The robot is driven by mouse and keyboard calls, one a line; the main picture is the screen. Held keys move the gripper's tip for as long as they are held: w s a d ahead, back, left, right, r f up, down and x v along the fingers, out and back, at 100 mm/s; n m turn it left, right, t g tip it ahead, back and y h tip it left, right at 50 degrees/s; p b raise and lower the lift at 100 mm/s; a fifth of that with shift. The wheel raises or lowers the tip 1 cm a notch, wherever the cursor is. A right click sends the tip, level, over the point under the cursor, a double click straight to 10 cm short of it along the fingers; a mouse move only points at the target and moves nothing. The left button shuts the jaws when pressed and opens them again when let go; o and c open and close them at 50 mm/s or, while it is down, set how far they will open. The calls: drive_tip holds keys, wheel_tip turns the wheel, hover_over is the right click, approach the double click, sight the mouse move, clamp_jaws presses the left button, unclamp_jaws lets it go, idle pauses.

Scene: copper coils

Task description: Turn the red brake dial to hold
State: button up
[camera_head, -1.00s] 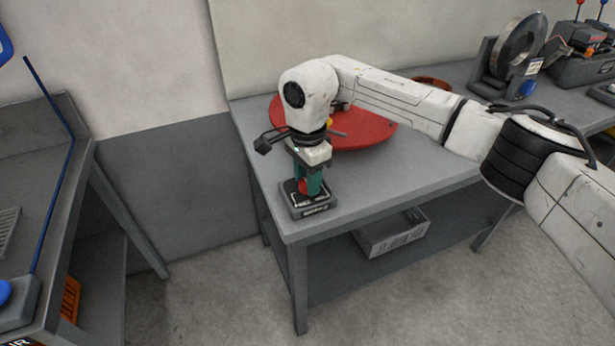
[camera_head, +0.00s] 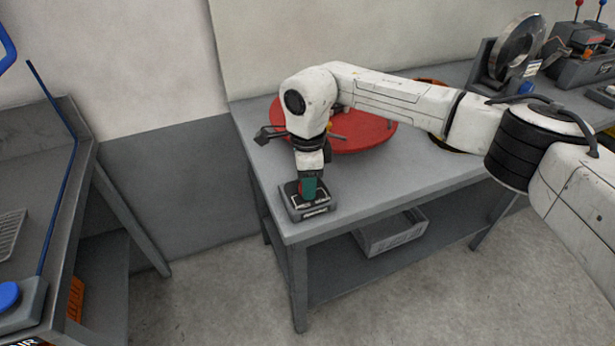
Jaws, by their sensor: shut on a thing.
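My gripper (camera_head: 308,190), with green fingers, points straight down at the front left corner of the grey table. It is shut on the red brake dial, on top of a small dark box (camera_head: 294,212) with a pale label on its front edge. The fingers cover the dial, so its pointer and the setting it stands at are hidden.
A large red disc (camera_head: 365,132) lies on the grey table (camera_head: 420,178) behind my gripper. A grey bin (camera_head: 392,238) sits on the lower shelf. A metal coil on a stand (camera_head: 515,50) and a machine with levers (camera_head: 582,55) stand at the back right. Another bench (camera_head: 40,150) is at the left.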

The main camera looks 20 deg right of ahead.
drive_tip(key=m+p, duration=0.2)
drive_tip(key=m, duration=0.4)
drive_tip(key=shift+r+p, duration=0.2)
drive_tip(key=shift+p, duration=0.15)
drive_tip(key=m+p, duration=0.3)
drive_tip(key=m, duration=0.3)
drive_tip(key=shift+f+m, duration=0.1)
drive_tip(key=shift+m, duration=0.3)
drive_tip(key=o, duration=1)
drive_tip(key=shift+a, duration=0.1)
drive_tip(key=shift+o, duration=0.2)
wheel_tip(320, 180, up, 11)
drive_tip(key=b, duration=0.1)
drive_tip(key=shift+f, duration=0.15)
